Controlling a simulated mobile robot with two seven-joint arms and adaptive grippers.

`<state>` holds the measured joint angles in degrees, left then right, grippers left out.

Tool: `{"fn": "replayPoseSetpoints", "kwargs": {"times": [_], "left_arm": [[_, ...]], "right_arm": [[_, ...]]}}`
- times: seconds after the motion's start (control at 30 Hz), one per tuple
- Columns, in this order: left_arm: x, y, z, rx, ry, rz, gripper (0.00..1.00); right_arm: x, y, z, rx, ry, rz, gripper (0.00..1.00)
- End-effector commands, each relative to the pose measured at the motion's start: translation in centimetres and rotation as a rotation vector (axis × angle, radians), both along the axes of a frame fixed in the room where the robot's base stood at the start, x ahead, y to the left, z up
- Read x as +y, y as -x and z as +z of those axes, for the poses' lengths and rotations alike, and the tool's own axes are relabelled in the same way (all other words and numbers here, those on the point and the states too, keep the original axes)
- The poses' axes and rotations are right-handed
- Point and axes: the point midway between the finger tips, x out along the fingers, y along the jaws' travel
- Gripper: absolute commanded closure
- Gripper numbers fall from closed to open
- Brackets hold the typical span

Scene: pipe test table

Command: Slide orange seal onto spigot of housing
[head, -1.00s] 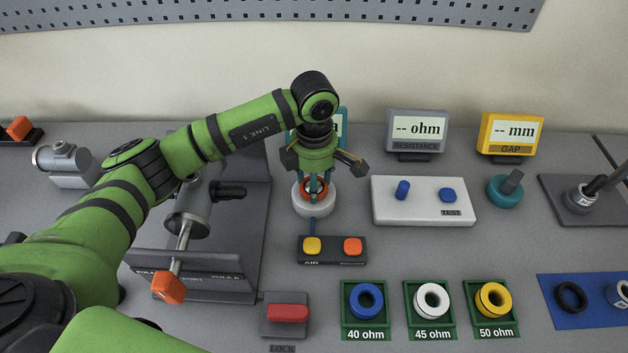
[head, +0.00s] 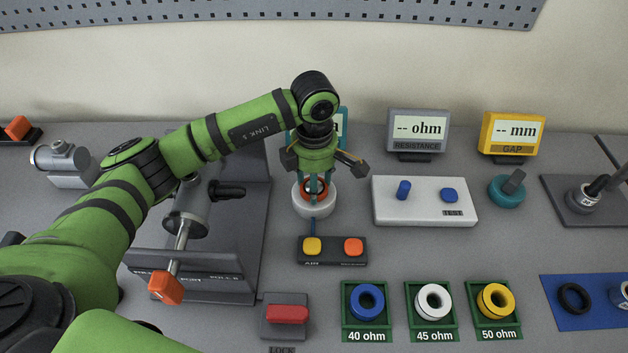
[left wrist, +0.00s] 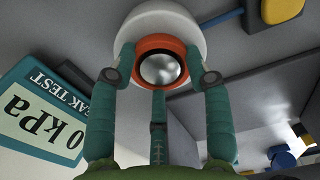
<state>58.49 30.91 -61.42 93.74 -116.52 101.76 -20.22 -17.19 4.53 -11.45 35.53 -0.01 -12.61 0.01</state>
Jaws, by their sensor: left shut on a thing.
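My left gripper (head: 314,188) points down over a round white body (head: 301,204) at the middle of the table. Its teal fingers are shut on the orange seal (left wrist: 154,42), which shows as a ring between the fingertips in the left wrist view. A shiny metal rounded part (left wrist: 162,69) shows inside the ring. The white body (left wrist: 169,20) lies directly behind the seal; I cannot tell how deep the seal sits against it. In the head view, the fingers partly hide the seal. My right gripper is not in view.
A box with yellow and orange buttons (head: 333,258) stands just in front of the white body. A grey fixture (head: 250,240) lies left, with an orange-knobbed lever (head: 166,289). A white test box (head: 423,203) is at right. Ring trays (head: 366,336) line the front.

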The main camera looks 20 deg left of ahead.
Motion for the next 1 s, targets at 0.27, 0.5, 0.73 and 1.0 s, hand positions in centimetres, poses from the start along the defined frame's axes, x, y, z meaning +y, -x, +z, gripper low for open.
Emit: {"fn": "replayPoseSetpoints", "kwargs": {"times": [0.27, 0.5, 0.73, 1.0], "left_arm": [[0.0, 0.0, 0.0, 0.000, 0.000, 0.000, 0.23], [0.0, 0.0, 0.1, 0.000, 0.000, 0.000, 0.23], [0.0, -0.1, 3.2, -0.006, 0.001, -0.001, 0.23], [0.0, -0.1, 8.9, -0.005, 0.000, 0.000, 0.23]], "right_arm": [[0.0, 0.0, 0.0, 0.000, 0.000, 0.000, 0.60], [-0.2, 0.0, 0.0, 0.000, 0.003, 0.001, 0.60], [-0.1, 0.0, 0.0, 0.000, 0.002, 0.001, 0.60], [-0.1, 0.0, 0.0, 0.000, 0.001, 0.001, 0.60]]}}
